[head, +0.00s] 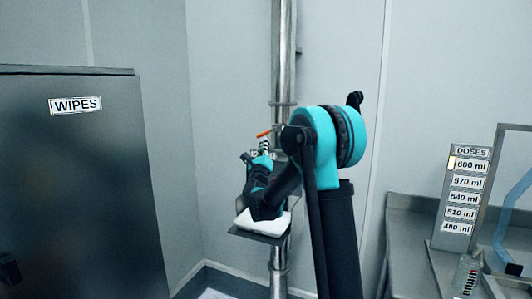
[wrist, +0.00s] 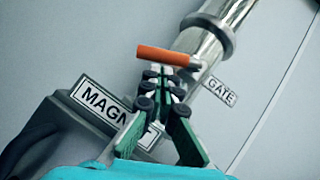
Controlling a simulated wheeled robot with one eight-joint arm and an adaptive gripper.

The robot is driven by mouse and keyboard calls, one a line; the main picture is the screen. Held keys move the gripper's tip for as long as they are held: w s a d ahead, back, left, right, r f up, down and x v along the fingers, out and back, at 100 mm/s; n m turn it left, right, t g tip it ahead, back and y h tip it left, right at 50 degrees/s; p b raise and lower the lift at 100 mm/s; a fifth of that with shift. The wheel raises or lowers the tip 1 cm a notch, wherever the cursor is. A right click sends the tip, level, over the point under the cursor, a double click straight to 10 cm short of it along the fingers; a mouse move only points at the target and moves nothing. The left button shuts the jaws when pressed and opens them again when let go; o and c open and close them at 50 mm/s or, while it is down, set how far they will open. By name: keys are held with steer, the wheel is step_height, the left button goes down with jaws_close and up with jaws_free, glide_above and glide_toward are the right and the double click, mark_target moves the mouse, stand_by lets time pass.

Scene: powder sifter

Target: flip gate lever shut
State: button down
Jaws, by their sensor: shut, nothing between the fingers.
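The gate lever has an orange grip (wrist: 168,56) that lies across the top of my gripper's fingertips in the wrist view, tilted slightly down to the right. It meets the steel pipe (wrist: 209,45) near a GATE label (wrist: 220,90). In the head view the orange grip (head: 264,134) is a small bar sticking out left of the pipe (head: 284,60). My gripper (wrist: 163,74) is shut and empty, its tips just below the lever's grip in the picture; I cannot tell whether they touch it. In the head view my gripper (head: 264,150) is partly hidden by my arm.
A grey box with a MAGNET label (wrist: 100,100), partly covered by my fingers, is beside the pipe. A dark WIPES cabinet (head: 70,180) stands at the left. At the right are a steel bench (head: 408,215) and a DOSES board (head: 470,153).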

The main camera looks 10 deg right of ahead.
mark_target(261, 135)
steer(key=shift+w+a+r, duration=0.1)
steer(key=shift+r, duration=0.1)
steer(key=m+h, duration=0.1)
steer(key=m, duration=0.1)
steer(key=a+r+m+h, duration=0.1)
steer(key=m+h, duration=0.1)
steer(key=w+m+g+h, duration=0.1)
steer(key=m+h, duration=0.1)
steer(key=m, duration=0.1)
steer(key=shift+a+r, duration=0.2)
steer(key=shift+r, duration=0.05)
steer(key=shift+a+r, duration=0.1)
steer(key=shift+r, duration=0.05)
stand_by(1.0)
